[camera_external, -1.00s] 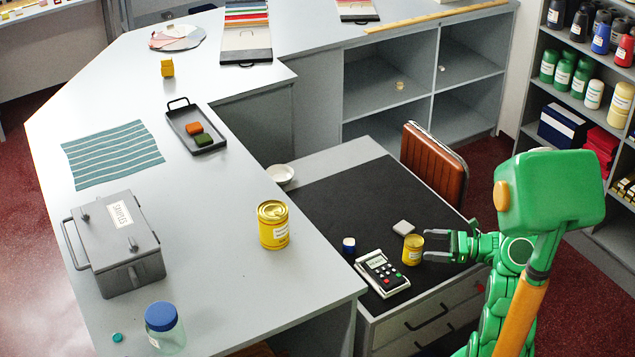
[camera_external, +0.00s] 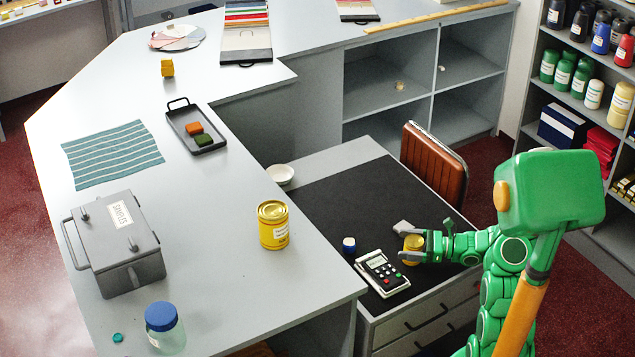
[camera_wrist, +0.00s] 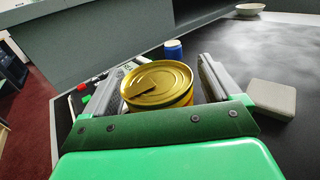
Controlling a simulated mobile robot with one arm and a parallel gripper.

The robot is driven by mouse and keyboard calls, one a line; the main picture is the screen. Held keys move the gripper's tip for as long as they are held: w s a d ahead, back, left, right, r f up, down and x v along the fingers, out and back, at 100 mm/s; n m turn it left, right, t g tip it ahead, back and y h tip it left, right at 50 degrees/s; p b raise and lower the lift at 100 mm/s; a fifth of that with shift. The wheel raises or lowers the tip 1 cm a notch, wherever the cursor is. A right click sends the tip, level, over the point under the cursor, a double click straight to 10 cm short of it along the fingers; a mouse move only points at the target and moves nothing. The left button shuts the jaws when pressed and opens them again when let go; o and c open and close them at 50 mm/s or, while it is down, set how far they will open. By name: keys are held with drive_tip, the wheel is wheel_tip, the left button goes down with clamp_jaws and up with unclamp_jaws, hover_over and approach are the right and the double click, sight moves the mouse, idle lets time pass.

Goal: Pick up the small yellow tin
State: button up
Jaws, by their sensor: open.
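The small yellow tin (camera_external: 413,244) stands upright on the black mat of the lower desk. My gripper (camera_external: 406,241) is open around it, with one finger on each side. In the wrist view the tin's gold lid (camera_wrist: 158,83) shows between the two grey fingers of my gripper (camera_wrist: 150,88). Whether either finger touches the tin cannot be told. A larger yellow tin (camera_external: 273,226) stands on the higher grey counter to the left.
A calculator (camera_external: 382,273) lies just left of the small tin. A pale grey block (camera_wrist: 271,98) lies close by my right finger in the wrist view. The mat's far part is clear.

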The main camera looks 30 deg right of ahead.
sight(408, 240)
drive_tip(key=c, duration=1.2)
drive_tip(key=shift+r, duration=0.1)
drive_tip(key=shift+c, duration=0.3)
drive_tip(key=shift+r, duration=0.45)
wheel_tip(408, 240, up, 2)
drive_tip(key=shift+r, duration=0.1)
drive_tip(key=s+a+r, duration=0.3)
drive_tip(key=s+r, duration=0.6)
drive_tip(key=s, duration=0.4)
drive_tip(key=shift+s+r, duration=0.2)
drive_tip(key=shift+r, duration=0.1)
drive_tip(key=shift+s, duration=0.1)
